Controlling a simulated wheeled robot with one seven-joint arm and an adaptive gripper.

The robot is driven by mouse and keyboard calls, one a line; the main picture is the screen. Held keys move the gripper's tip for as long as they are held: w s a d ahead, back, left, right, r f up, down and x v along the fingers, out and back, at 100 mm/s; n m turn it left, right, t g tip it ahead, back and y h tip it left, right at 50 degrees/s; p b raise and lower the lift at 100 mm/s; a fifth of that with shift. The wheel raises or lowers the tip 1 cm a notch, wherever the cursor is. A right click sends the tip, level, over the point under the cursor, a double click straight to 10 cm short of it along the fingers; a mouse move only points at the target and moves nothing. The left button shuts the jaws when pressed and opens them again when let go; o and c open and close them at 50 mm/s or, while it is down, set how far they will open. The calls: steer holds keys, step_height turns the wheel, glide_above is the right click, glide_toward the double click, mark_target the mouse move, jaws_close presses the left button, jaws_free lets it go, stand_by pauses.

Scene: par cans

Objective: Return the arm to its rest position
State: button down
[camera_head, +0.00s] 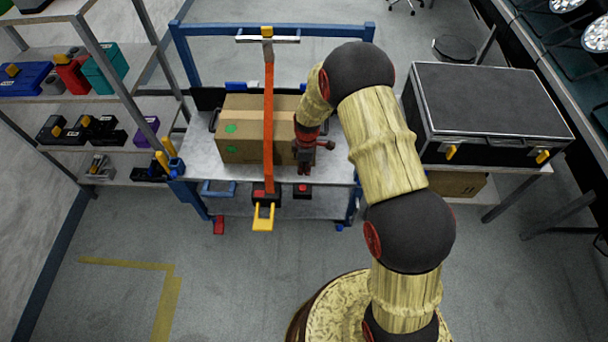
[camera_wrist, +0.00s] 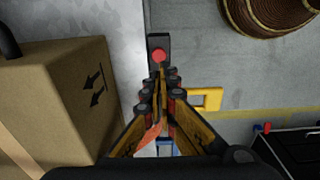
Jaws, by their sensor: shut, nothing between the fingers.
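My arm reaches forward over the steel cart, bent at the elbow. My gripper (camera_head: 304,170) points down near the front right corner of the cardboard box (camera_head: 238,145), and I see no contact with the box. In the wrist view my gripper's fingers (camera_wrist: 161,80) meet with nothing between them. The box (camera_wrist: 75,90) fills the left of the wrist view.
An orange strap (camera_head: 268,125) runs over the box to a yellow-handled buckle (camera_head: 263,216) at the cart's (camera_head: 190,150) front edge. A black case (camera_head: 490,105) stands to the right, and shelves (camera_head: 95,105) stand left. The floor (camera_head: 240,290) in front is clear.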

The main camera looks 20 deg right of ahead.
steer(key=shift+r, duration=0.55)
steer(key=s+r+m+g, duration=0.2)
steer(key=s+r+m, duration=0.2)
steer(key=s+m, duration=0.4)
steer(key=s+r+m+t, duration=0.2)
steer(key=s+r, duration=0.5)
steer(key=r, duration=0.5)
steer(key=s+r+m+t, duration=0.2)
steer(key=s+r, duration=0.6)
steer(key=r, duration=0.5)
steer(key=s+d+r+m+t, duration=0.1)
steer(key=s+r+m+t, duration=0.1)
steer(key=s+r, duration=0.5)
step_height(320, 180, up, 5)
steer(key=shift+s+r+t, duration=0.2)
steer(key=shift+s+t, duration=0.2)
steer(key=shift+t, duration=0.3)
